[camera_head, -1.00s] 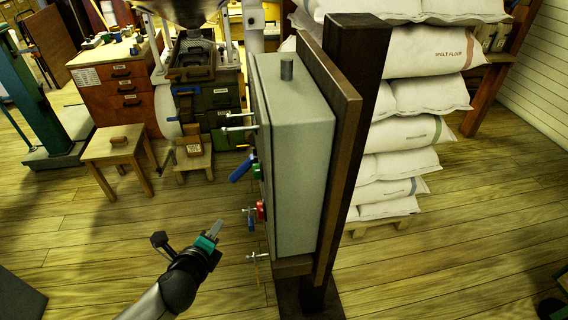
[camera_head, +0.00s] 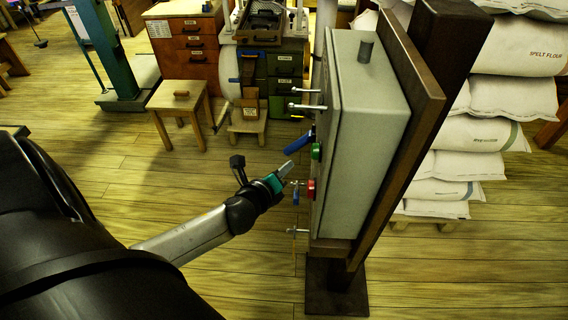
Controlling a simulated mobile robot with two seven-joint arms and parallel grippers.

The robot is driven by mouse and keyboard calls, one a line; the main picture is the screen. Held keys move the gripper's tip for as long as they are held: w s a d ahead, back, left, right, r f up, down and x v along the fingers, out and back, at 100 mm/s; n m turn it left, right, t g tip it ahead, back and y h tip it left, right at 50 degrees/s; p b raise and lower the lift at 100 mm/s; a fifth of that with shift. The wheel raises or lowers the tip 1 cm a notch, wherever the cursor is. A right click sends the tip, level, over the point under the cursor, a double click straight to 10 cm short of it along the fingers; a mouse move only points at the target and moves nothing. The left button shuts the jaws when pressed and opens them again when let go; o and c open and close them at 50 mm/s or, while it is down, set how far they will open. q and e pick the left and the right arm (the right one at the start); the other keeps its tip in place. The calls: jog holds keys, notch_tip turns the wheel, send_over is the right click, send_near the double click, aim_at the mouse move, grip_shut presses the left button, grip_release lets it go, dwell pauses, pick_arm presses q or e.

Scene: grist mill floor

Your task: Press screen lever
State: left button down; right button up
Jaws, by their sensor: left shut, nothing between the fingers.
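A grey control box (camera_head: 368,130) is fixed to a dark wooden post, its control face turned left and seen nearly edge-on. On that face are two silver levers (camera_head: 308,99) at the top, a blue-handled lever (camera_head: 298,141), a green button (camera_head: 316,151), a red button (camera_head: 311,189), a small blue-tipped lever (camera_head: 296,196) and a thin rod (camera_head: 297,231) low down. I cannot read which is the screen lever. My left gripper (camera_head: 287,168) is shut and empty, its tip just below the blue handle and close to the face; contact cannot be told. My right gripper is not in view.
The dark wooden post (camera_head: 440,110) stands behind the box, with stacked flour sacks (camera_head: 480,135) to its right. A small wooden stool (camera_head: 180,100) and a green-drawered mill bench (camera_head: 286,75) stand behind. Plank floor left of the box is open.

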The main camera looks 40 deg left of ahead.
aim_at(299, 143)
pick_arm(q)
jog(key=b+x, duration=0.1)
jog(key=x, duration=0.6)
jog(key=shift+b, duration=0.3)
jog(key=shift+w, duration=0.15)
jog(key=shift+a+r+p, duration=0.15)
jog(key=shift+a+p, duration=0.05)
jog(key=shift+p, duration=0.6)
jog(key=shift+m, duration=0.3)
notch_tip(299, 143, up, 8)
jog(key=s+a+m+g+y+p, duration=0.1)
jog(key=a+m+g+y+p, duration=0.1)
jog(key=p, duration=1.7)
jog(key=shift+s+m+g+y, duration=0.2)
jog(key=shift+m+g+y, duration=0.7)
jog(key=shift+m+y, duration=0.7)
jog(key=shift+d+p, duration=0.1)
jog(key=shift+p, duration=0.2)
